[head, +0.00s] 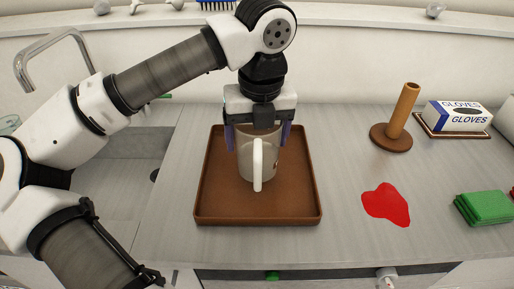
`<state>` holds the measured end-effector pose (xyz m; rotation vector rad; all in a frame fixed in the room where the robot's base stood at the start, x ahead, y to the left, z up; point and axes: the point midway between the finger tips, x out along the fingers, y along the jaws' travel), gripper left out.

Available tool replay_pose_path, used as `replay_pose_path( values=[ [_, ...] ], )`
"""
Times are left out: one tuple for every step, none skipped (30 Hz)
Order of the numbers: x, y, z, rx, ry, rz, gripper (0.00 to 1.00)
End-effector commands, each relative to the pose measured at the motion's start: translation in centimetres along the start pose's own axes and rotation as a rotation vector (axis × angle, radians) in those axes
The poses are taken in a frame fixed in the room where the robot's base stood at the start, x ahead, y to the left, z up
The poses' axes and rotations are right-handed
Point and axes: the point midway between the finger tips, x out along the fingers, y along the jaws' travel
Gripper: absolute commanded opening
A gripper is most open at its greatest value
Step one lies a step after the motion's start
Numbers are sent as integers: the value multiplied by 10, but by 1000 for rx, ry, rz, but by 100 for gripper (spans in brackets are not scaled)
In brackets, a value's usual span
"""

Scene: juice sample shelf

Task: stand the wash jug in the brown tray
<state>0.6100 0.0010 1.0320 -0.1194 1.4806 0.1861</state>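The wash jug (265,170) is a pale grey-beige jug with a white handle facing me. It looks upright, over or in the brown tray (215,205); I cannot tell whether its base touches the tray floor. My gripper (258,138) points down at the jug's top, with one finger on its left side and one on its right. The fingers are apart across the jug's width, and I cannot tell whether they press on it. The jug's rim is hidden behind my gripper.
A red spill (386,204) lies on the counter right of the tray. A sink with a tap (52,48) is at left. Counter between tray and spill is clear.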

Motion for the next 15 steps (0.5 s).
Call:
replay_pose_path(
  values=[
    [6,0,-1,1,3,-1,43],
    [10,0,-2,3,2,-1,43],
    [17,0,-2,2,3,-1,43],
    [22,0,-2,2,4,-1,43],
    [26,-1,-3,2,3,0,43],
    [31,-1,-3,3,2,-2,43],
    [34,-1,-4,2,2,-2,43],
    [36,-1,-4,2,2,-2,43],
    [36,-1,-4,1,0,-1,43],
    [36,-1,-3,1,0,-1,43],
    [36,-1,-3,1,0,-1,43],
    [36,-1,-3,1,0,0,43],
    [36,-1,-3,1,0,0,43],
    [36,-1,-3,1,0,0,43],
    [36,-1,-3,1,0,0,43]
  ],
)
